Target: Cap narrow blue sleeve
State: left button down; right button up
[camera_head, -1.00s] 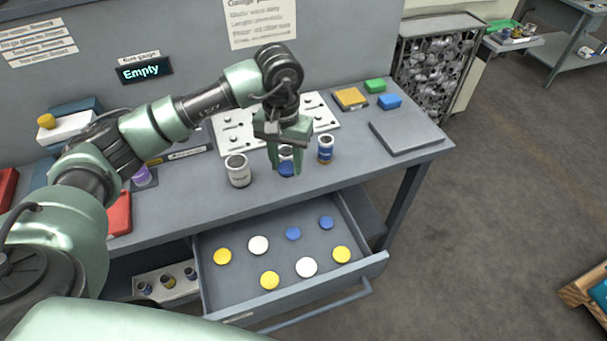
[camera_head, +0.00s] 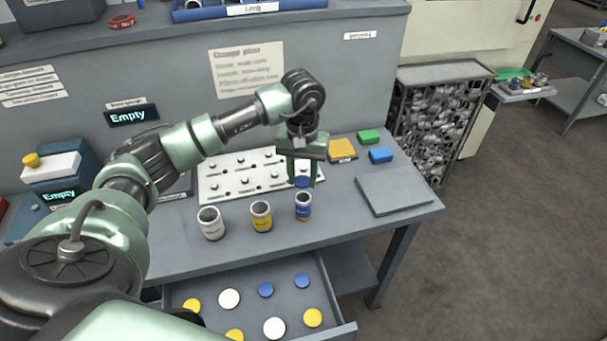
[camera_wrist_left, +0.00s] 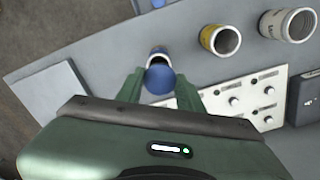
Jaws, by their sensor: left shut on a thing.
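My left gripper (camera_head: 301,178) is shut on a blue cap (camera_head: 303,182), which also shows between the fingers in the left wrist view (camera_wrist_left: 159,80). The narrow blue sleeve (camera_head: 303,208) stands upright on the bench, open at the top, with a blue and white band. The held cap is just above and behind its mouth in the head view. In the left wrist view the cap partly covers the sleeve (camera_wrist_left: 158,54); I cannot tell whether they touch. My right gripper is in neither view.
A yellow-banded sleeve (camera_head: 261,217) and a white sleeve (camera_head: 211,224) stand open to the left. The open drawer (camera_head: 345,328) holds blue, white and yellow caps. A pegged white board (camera_head: 232,185) lies behind; a grey plate (camera_head: 393,190) lies to the right.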

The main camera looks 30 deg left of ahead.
pick_arm(q)
jog(key=shift+w+d+f, duration=0.1)
jog(key=shift+f, duration=0.55)
jog(key=shift+f+b, duration=1)
jog(key=shift+f, duration=0.5)
jog(key=shift+f+b, duration=0.4)
jog(key=shift+b, duration=0.15)
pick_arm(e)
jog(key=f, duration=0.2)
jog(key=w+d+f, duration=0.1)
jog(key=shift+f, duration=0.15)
pick_arm(q)
jog(key=shift+f, duration=0.1)
jog(key=c, duration=0.8)
grip_release()
jog(key=shift+s, duration=0.2)
jog(key=shift+c, duration=0.2)
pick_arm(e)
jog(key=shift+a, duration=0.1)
